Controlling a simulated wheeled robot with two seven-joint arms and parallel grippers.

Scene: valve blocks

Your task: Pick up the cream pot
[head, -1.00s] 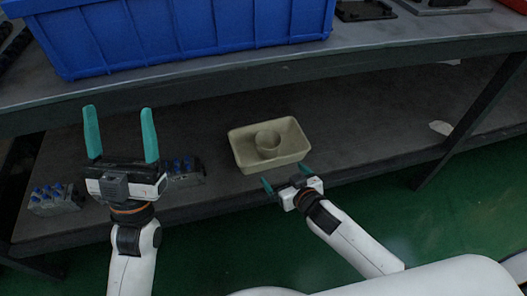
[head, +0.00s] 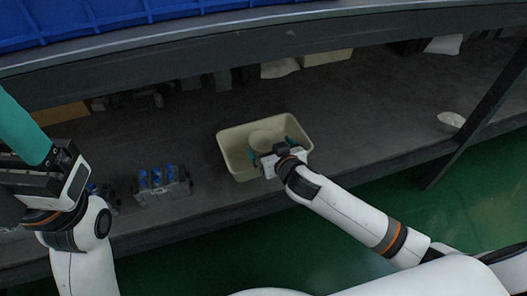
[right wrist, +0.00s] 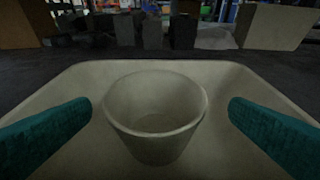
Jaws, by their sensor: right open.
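The cream pot (right wrist: 155,118) stands upright in a cream rectangular tray (right wrist: 235,78). In the head view the pot (head: 262,137) is partly hidden behind my right gripper, and the tray (head: 232,160) sits on the lower shelf. My right gripper (head: 270,148) is over the tray with its teal fingers open. In the right wrist view the fingers (right wrist: 160,118) are on either side of the pot, with a gap on each side. My left gripper (head: 20,130) is at the left edge, high above the shelf. Only one of its fingers shows.
Valve blocks with blue tops (head: 162,184) stand on the shelf left of the tray. The upper shelf with a blue crate (head: 150,12) overhangs the back. A dark post (head: 480,115) stands at the right. Boxes line the lower shelf's back.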

